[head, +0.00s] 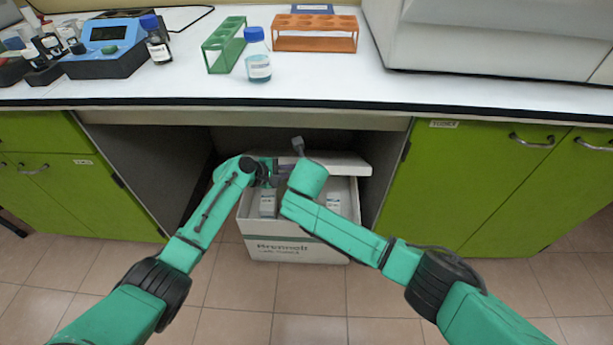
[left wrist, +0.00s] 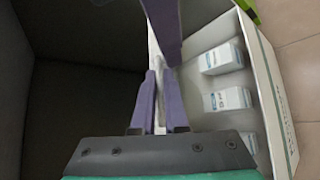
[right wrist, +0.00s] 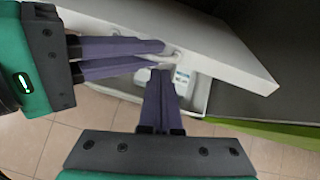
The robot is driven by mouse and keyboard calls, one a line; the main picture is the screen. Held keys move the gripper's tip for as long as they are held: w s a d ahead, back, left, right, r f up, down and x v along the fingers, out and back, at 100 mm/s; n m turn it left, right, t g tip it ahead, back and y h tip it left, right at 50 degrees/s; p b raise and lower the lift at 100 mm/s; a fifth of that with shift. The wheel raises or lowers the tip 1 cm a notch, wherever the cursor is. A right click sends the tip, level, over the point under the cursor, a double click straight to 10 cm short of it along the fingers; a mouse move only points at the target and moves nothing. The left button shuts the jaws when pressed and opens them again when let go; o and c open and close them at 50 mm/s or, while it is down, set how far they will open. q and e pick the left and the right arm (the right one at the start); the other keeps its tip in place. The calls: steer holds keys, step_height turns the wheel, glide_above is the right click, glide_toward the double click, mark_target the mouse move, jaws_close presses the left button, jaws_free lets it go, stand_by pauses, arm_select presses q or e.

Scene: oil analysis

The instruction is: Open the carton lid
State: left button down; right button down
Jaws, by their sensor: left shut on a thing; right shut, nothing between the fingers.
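The white carton (head: 290,247) stands on the floor in the open bay under the bench. Its white lid (head: 345,163) is raised and tilted at the back, and it spans the right wrist view (right wrist: 225,58). Small white boxes (head: 333,203) show inside the carton. My left gripper (left wrist: 158,85) is shut on the lid, with a thin pale edge between its purple fingers. My right gripper (right wrist: 160,78) is shut and empty, close beside the left fingers and the lid. In the head view the fingertips are mostly hidden by my arms.
Green cabinets (head: 500,185) flank the bay, and the white bench top (head: 330,92) overhangs it. On it stand a blue-capped bottle (head: 258,66), a green rack (head: 222,46), an orange rack (head: 315,40) and a blue device (head: 105,42). The tiled floor (head: 300,325) in front is clear.

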steer(key=shift+r, duration=0.1)
arm_select(q)
steer(key=shift+f, duration=0.1)
steer(key=shift+s+d+f, duration=0.1)
steer(key=shift+s+f, duration=0.1)
steer(key=c, duration=0.9)
jaws_free()
steer(key=shift+c, duration=0.2)
steer(key=shift+w, duration=0.1)
arm_select(e)
steer(key=shift+w+r, duration=0.85)
steer(key=shift+r, duration=0.25)
arm_select(q)
steer(key=shift+r, duration=0.15)
